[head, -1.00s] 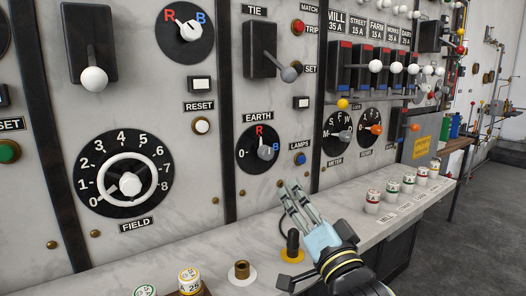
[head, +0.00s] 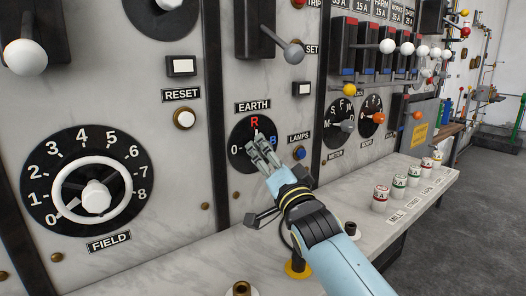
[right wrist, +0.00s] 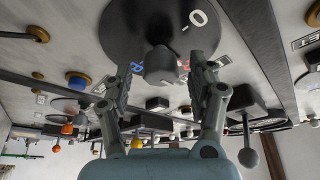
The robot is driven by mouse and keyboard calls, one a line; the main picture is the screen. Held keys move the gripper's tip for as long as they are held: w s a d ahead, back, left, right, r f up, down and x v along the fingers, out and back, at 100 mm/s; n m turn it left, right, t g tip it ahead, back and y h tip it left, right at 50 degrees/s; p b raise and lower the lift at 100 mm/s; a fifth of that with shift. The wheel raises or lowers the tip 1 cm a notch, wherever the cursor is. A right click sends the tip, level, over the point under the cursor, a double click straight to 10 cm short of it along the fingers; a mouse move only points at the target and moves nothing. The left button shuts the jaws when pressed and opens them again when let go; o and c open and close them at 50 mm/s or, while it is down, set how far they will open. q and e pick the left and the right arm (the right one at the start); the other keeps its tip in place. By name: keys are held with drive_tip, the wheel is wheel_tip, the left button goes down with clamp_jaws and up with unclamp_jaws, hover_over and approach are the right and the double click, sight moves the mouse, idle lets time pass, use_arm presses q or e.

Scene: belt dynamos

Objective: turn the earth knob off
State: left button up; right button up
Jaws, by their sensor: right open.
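The earth dial (head: 238,160) is a round black plate marked 0, R and B, under the EARTH label (head: 252,106). My right gripper (head: 262,150) is in front of it and hides most of its grey knob. In the right wrist view the earth knob (right wrist: 160,68) shows upside down between and beyond the two spread fingers of the right gripper (right wrist: 163,82). The fingers are open, one on each side, and I see no clear contact. The knob's exact pointing is hard to read. My left gripper is not in view.
The field wheel (head: 95,190) is left on the marble panel. The lamps button (head: 299,153) is close right of the dial.

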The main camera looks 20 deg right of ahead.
drive_tip(key=shift+x, duration=1.25)
drive_tip(key=c, duration=0.4)
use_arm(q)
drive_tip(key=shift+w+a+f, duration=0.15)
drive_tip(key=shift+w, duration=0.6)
use_arm(e)
drive_tip(key=c, duration=0.8)
